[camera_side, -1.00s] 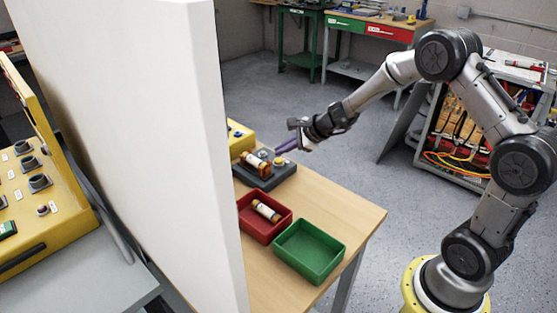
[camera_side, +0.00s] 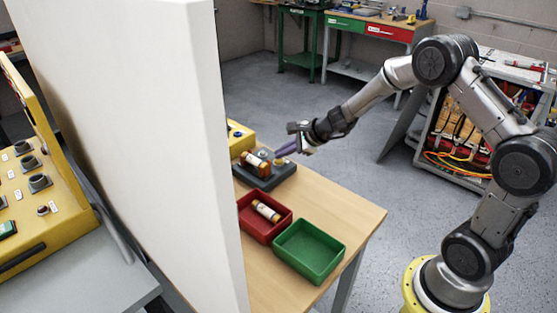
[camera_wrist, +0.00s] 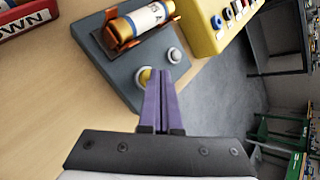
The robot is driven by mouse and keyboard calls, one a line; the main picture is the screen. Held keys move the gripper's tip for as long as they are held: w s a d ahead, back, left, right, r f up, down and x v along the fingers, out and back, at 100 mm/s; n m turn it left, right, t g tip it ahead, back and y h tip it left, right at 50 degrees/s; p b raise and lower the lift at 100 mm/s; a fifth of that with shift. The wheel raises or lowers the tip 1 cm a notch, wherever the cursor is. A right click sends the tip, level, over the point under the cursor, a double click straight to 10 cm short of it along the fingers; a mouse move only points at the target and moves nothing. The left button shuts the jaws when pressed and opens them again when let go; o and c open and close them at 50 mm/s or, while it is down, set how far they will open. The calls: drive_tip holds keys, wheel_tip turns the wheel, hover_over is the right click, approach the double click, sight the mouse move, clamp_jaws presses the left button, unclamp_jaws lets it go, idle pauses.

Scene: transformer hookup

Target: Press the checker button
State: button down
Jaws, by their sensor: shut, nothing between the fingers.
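The checker is a dark grey box (camera_side: 272,180) on the wooden table, also in the wrist view (camera_wrist: 104,62). An orange-and-white fuse (camera_wrist: 142,20) lies in its clips. The checker button is a yellow round cap (camera_wrist: 144,75), partly covered by my fingers in the wrist view. A pale round lamp or knob (camera_wrist: 174,55) sits beside it. My gripper (camera_side: 279,151) is shut and empty. Its purple fingers (camera_wrist: 162,72) point towards the checker, with the tips close to the button. In the side view the tips look a little above it; contact cannot be told.
A red tray (camera_side: 257,230) holding another fuse (camera_side: 266,210) and an empty green tray (camera_side: 310,252) stand in front of the checker. A yellow box (camera_side: 240,140) is behind it. A tall white panel (camera_side: 150,130) blocks the left side.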

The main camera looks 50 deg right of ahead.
drive_tip(key=shift+f, duration=0.35)
idle(0.4)
drive_tip(key=shift+r, duration=0.9)
drive_tip(key=shift+r, duration=2.5)
